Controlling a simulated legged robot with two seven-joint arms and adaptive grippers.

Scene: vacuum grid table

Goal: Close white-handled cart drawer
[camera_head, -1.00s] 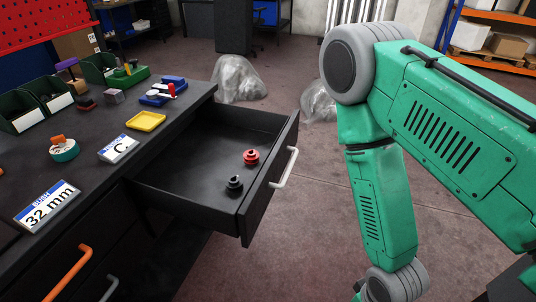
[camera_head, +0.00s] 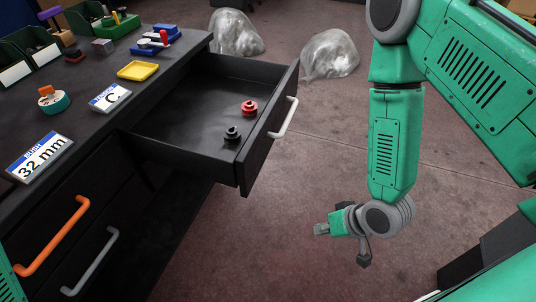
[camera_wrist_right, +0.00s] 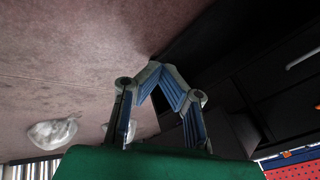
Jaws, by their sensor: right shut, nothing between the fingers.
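The drawer with the white handle (camera_head: 285,118) is pulled out from the black cart (camera_head: 75,95). Its front panel (camera_head: 258,140) stands well away from the cart body. A red knobbed piece and a black knobbed piece (camera_head: 232,135) lie inside the drawer (camera_head: 185,105). My right gripper (camera_head: 322,229) is low over the floor, in front of the drawer and apart from it. In the right wrist view its fingertips (camera_wrist_right: 155,68) come together with nothing between them. My left gripper is out of view; only a bit of green arm shows at the lower left edge.
An orange handle (camera_head: 53,236) and a grey handle (camera_head: 90,262) are on other closed drawers. Labels, a yellow tray (camera_head: 138,70) and green bins stand on the cart top. Plastic-wrapped bundles (camera_head: 330,58) lie on the floor behind. The floor around my right gripper is clear.

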